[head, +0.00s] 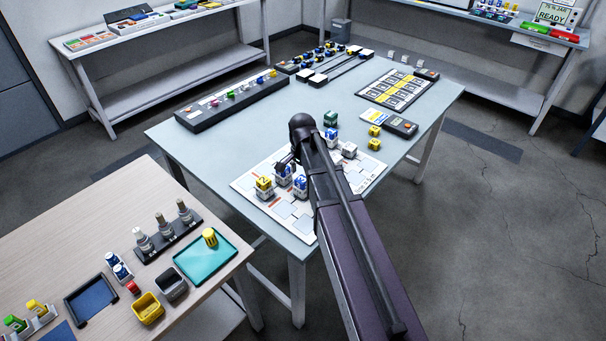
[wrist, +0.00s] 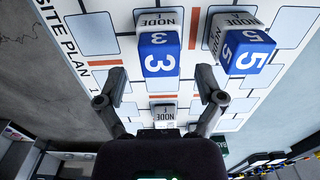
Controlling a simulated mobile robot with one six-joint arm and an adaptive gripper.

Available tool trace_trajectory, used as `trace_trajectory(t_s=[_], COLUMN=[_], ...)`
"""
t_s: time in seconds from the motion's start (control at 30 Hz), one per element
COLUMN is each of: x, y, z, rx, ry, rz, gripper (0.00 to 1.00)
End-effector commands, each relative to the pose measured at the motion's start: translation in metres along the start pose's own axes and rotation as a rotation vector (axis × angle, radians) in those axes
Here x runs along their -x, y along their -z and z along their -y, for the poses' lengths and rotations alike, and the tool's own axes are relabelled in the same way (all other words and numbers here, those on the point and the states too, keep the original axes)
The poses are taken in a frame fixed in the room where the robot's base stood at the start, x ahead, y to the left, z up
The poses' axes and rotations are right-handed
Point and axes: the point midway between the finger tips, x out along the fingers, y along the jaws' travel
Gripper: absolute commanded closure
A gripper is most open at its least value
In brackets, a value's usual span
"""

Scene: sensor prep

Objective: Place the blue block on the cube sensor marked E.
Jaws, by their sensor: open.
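In the wrist view a blue block marked 3 (wrist: 159,54) sits on a cube sensor labelled NODE (wrist: 155,17). A blue block marked 5 (wrist: 246,50) sits on another node sensor (wrist: 236,18) to its right. A bare node sensor (wrist: 165,111) shows between my finger bases; its upside-down letter looks like E or F, I cannot tell which. My gripper (wrist: 162,84) is open and empty, its fingertips spread just short of block 3. In the head view the blue blocks (head: 300,183) stand on the white site plan (head: 290,212), partly hidden by my arm.
A yellow block (head: 264,183) stands on a sensor at the plan's left. A green block (head: 331,117) and yellow blocks (head: 374,144) stand beyond. A long black rack (head: 232,104) and a gridded board (head: 397,88) lie farther back. The table's left part (head: 190,147) is clear.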

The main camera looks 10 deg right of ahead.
Motion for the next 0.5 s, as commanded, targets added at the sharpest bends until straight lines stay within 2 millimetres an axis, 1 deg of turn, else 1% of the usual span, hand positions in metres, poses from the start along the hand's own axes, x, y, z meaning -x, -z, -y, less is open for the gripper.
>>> trace_trajectory(t_s=[0.03,0.5], x=[0.009,0.047], y=[0.000,0.000], z=[0.000,0.000], rx=[0.000,0.000], ry=[0.000,0.000], rz=[0.000,0.000], gripper=[0.13,0.13])
